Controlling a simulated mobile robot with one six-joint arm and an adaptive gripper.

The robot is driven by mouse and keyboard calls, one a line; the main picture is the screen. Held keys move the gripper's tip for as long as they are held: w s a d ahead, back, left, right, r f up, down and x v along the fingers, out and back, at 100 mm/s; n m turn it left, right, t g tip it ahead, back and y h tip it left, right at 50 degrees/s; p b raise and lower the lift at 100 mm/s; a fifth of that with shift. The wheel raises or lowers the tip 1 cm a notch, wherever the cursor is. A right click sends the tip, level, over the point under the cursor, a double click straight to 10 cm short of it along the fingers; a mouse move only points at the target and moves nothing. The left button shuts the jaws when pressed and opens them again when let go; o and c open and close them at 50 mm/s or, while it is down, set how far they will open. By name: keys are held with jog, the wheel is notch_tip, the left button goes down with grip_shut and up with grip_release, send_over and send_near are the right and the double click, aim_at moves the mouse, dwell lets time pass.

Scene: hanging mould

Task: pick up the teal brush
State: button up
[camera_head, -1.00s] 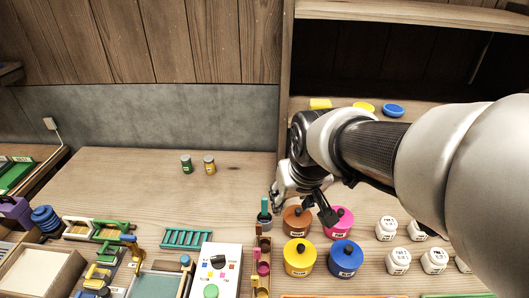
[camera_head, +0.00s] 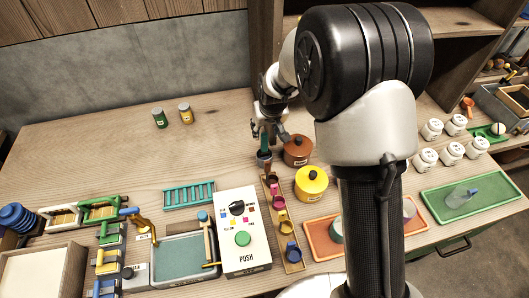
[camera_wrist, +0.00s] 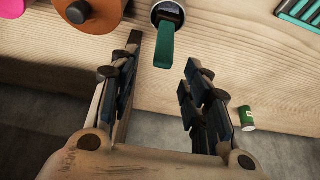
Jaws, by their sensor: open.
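The teal brush (camera_wrist: 167,45) stands handle-up in a small dark cup (camera_wrist: 155,14) with a light rim in the wrist view. Its handle points toward the camera; its lower end is hidden in the cup. In the head view, a bit of the brush (camera_head: 265,144) shows above the cup (camera_head: 264,160), beside the brown pot. My gripper (camera_wrist: 163,62) is open and empty, its fingers spread on either side of the handle in the picture. I cannot tell how far the tips are from it in depth. In the head view my gripper (camera_head: 268,133) is just above the cup.
A brown pot (camera_head: 298,151) stands close on the right, with a yellow pot (camera_head: 311,183) in front. A narrow tray of small cups (camera_head: 292,267) and a white push-button box (camera_head: 243,259) lie nearer. Green and yellow jars (camera_head: 159,118) stand left; the table around them is clear.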

aim_at(265, 133)
jog(key=x, duration=0.4)
jog(key=shift+b, duration=0.4)
jog(key=x, duration=0.1)
jog(key=b+x, duration=0.1)
jog(key=x, duration=0.1)
jog(key=b+x, duration=0.1)
jog(key=x, duration=0.1)
jog(key=shift+s+a+f, duration=0.15)
jog(key=shift+s, duration=0.1)
grip_shut()
